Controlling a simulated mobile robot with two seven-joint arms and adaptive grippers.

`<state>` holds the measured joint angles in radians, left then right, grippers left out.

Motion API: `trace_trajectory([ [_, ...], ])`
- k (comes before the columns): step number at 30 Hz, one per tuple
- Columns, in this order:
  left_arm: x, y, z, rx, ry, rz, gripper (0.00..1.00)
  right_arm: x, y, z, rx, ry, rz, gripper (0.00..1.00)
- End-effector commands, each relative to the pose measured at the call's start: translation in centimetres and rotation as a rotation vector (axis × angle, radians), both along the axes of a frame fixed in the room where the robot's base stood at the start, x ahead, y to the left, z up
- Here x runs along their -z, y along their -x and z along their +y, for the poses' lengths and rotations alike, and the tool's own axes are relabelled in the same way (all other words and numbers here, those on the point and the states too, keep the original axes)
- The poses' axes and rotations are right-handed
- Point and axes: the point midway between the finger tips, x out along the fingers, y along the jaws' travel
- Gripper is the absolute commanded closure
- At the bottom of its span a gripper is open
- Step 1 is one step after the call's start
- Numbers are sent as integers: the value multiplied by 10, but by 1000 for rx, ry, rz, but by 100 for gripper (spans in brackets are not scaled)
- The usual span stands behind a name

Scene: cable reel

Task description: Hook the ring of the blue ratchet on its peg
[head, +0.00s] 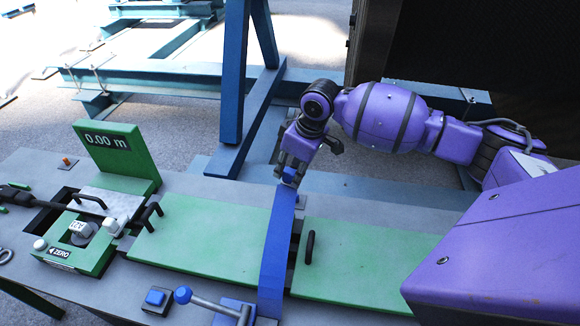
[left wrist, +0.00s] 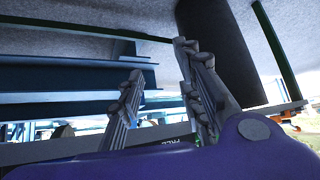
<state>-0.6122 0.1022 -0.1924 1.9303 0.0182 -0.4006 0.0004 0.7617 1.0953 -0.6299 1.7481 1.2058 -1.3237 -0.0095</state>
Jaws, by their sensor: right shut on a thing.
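The blue ratchet (head: 233,309) sits at the bench's front edge, with a lever ending in a blue knob. A blue strap (head: 277,250) runs from it across the green top to the far edge. My right gripper (head: 289,172) is shut on the blue end piece at the strap's far end, at the bench's far edge. The fingers hide most of that piece, so I cannot make out its ring or a peg beside it. My left gripper (left wrist: 158,60) shows only in the left wrist view; its fingers are apart with nothing between them.
A black handle (head: 309,247) stands on the green panel (head: 365,265) right of the strap. A green display (head: 117,156) reading 0.00 m stands at the left, with a ZERO unit (head: 75,245) before it. A blue post (head: 234,75) rises behind the bench.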

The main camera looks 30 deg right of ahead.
Motion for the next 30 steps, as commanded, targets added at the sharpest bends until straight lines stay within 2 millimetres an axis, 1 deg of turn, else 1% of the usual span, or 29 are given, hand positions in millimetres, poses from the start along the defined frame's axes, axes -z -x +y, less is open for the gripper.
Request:
trace_trajectory([
  [1,4,4,0,-2,0,7,67,9,1,0,0,1,6,100],
  [3,5,5,0,-4,1,7,67,15,1,0,0,1,6,100],
  [6,7,5,0,-9,1,7,67,23,1,0,1,1,5,100],
  [16,23,9,0,-17,1,22,67,49,1,0,1,0,5,100],
  [23,30,9,4,-19,-8,20,67,68,1,0,0,1,5,100],
  [27,37,13,9,-23,-15,23,67,79,1,0,0,1,5,100],
  [30,33,11,12,-26,-20,16,67,74,0,0,1,0,-1,100],
])
